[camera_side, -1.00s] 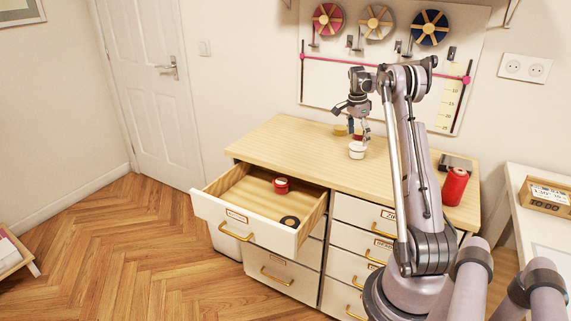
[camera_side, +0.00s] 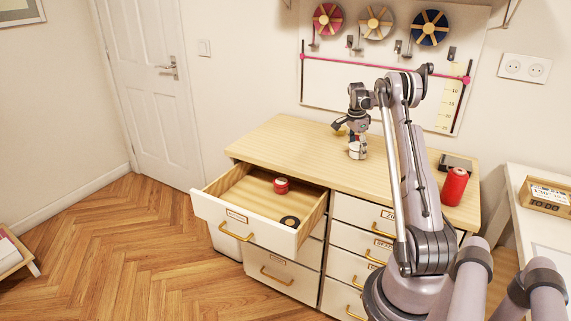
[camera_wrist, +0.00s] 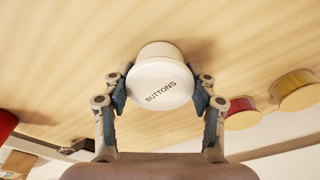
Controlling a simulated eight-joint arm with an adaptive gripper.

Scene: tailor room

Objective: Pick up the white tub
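The white tub (camera_wrist: 160,84), its lid lettered "BUTTONS", stands on the wooden top of the drawer cabinet. It also shows in the side view (camera_side: 356,153), partly covered by my gripper. My gripper (camera_wrist: 162,104) points down at the tub in the side view (camera_side: 357,152). In the wrist view its two fingers are apart, one on each side of the tub. The finger pads are close to the tub's sides; I cannot tell whether they touch it.
A red tub (camera_wrist: 241,113) and a yellow tub (camera_wrist: 296,90) stand near the white one. A red cylinder (camera_side: 455,187) stands at the cabinet's right. An open drawer (camera_side: 250,195) holds a red item (camera_side: 281,185) and a dark ring (camera_side: 290,221). The left cabinet top is clear.

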